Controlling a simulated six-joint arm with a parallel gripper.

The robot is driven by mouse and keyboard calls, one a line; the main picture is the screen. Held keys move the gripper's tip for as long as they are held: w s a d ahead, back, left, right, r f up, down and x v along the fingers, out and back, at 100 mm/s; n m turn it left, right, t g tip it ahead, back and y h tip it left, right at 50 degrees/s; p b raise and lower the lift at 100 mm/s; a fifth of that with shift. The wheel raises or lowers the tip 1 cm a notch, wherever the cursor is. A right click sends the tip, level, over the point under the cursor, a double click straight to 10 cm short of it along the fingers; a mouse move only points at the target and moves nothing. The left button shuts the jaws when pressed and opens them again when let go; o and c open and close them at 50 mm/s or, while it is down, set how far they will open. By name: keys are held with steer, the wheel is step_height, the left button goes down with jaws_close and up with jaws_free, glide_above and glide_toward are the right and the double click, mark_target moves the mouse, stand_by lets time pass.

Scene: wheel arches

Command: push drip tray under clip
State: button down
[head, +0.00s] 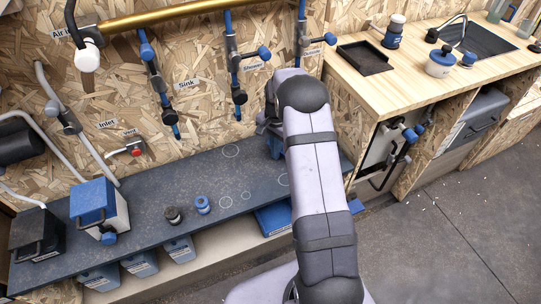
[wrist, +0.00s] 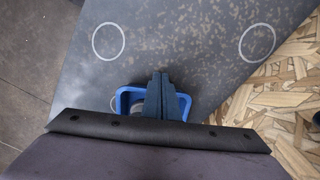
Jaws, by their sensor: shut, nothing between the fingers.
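A shallow black tray (head: 365,58) lies on the wooden counter at the upper right, apart from my gripper. A flat blue tray-like piece (head: 273,219) shows below the dark bench's front edge, partly hidden by my arm. I cannot tell which is the drip tray, and I cannot pick out the clip. My gripper (wrist: 161,78) is shut and empty over the dark bench in the wrist view, with blue loops beside its fingers. In the head view it is mostly behind my arm, low over the bench's right part.
The dark bench (head: 145,200) has white circles on its bare right part. Pipes with blue valves (head: 238,97) line the wall behind.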

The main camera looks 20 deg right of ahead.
steer(key=shift+w+d, duration=0.4)
steer(key=shift+d, duration=0.5)
steer(key=shift+w+d, duration=0.4)
steer(key=shift+d, duration=0.45)
steer(key=shift+r, duration=0.1)
step_height(320, 180, up, 7)
steer(key=shift+b, duration=0.35)
steer(key=shift+s+r, duration=0.1)
